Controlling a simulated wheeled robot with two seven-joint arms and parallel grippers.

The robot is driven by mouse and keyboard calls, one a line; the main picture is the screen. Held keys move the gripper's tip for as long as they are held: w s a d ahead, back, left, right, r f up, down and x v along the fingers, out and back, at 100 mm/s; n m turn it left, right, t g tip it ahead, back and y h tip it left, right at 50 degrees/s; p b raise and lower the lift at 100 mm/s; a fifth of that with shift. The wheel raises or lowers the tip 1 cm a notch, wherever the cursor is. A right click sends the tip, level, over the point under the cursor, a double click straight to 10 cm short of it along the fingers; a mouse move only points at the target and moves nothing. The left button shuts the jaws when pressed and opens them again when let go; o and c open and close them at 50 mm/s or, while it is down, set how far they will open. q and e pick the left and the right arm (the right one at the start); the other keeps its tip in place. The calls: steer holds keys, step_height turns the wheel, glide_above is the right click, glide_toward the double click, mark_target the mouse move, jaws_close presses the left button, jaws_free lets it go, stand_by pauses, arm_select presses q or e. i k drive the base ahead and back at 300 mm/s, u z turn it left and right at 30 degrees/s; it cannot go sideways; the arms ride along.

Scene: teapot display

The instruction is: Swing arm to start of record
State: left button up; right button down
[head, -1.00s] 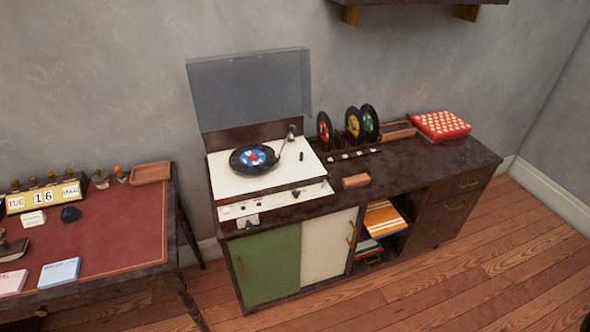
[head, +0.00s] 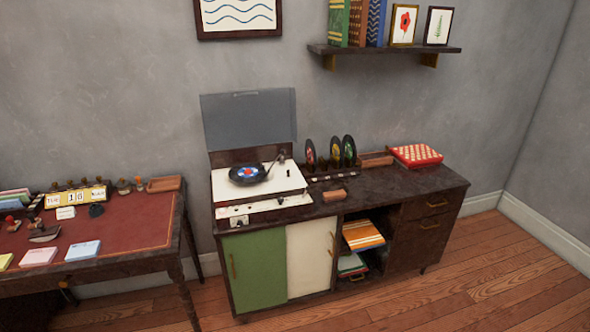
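The record player (head: 285,179) stands at the left end of a dark cabinet in the head view, with its tinted lid (head: 250,119) raised. A black record (head: 262,174) with a red, white and blue label lies on its platter. The tonearm (head: 275,160) is at the right side of the record, with its pivot at the back right. Its tip is close to the record's right edge; I cannot tell whether it touches. Neither of my grippers is in view.
The cabinet (head: 395,190) also bears upright records (head: 348,151), a small brown block (head: 334,195) and a red patterned box (head: 416,155). A desk (head: 140,222) stands to the left, with a gap between. A wall shelf (head: 385,49) hangs above. Wooden floor (head: 500,275) is clear at the right.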

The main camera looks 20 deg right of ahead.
mark_target(281, 152)
steer(key=z, duration=0.5)
steer(key=i, duration=0.95)
steer(key=z, duration=0.2)
